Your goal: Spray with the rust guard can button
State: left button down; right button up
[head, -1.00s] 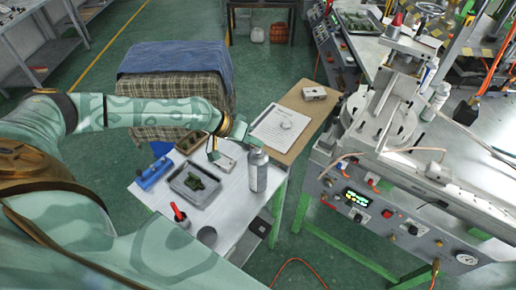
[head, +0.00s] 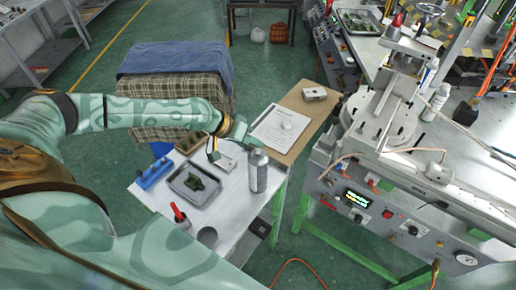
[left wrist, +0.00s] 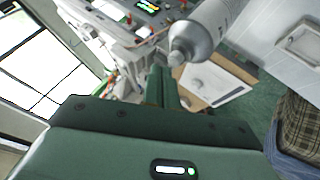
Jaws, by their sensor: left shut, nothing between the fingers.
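The rust guard can (head: 258,171), a pale grey cylinder with a domed top, stands upright near the right edge of the white table. My left gripper (head: 246,138) is close above and behind its top in the head view. In the left wrist view the can (left wrist: 207,30) appears tilted, its top end just beyond the green fingers of my left gripper (left wrist: 163,80). The fingers are together with nothing between them. Whether they touch the can's button cannot be told. My right gripper is not in view.
The white table (head: 222,222) also holds a grey tray (head: 178,184) with green pieces, a blue block (head: 153,173), a red-handled tool (head: 178,212) and a dark cup (head: 207,236). A clipboard (head: 268,131) lies behind. A machine (head: 380,215) stands at the right.

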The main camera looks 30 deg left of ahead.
pick_arm(q)
jog(key=shift+f, duration=0.1)
dwell(0.5)
jog(key=shift+f, duration=0.4)
dwell(0.4)
jog(key=shift+r+p, duration=0.3)
jog(key=shift+r, duration=0.25)
notch_tip(320, 180, up, 6)
jog(key=p, duration=0.6)
dwell(2.2)
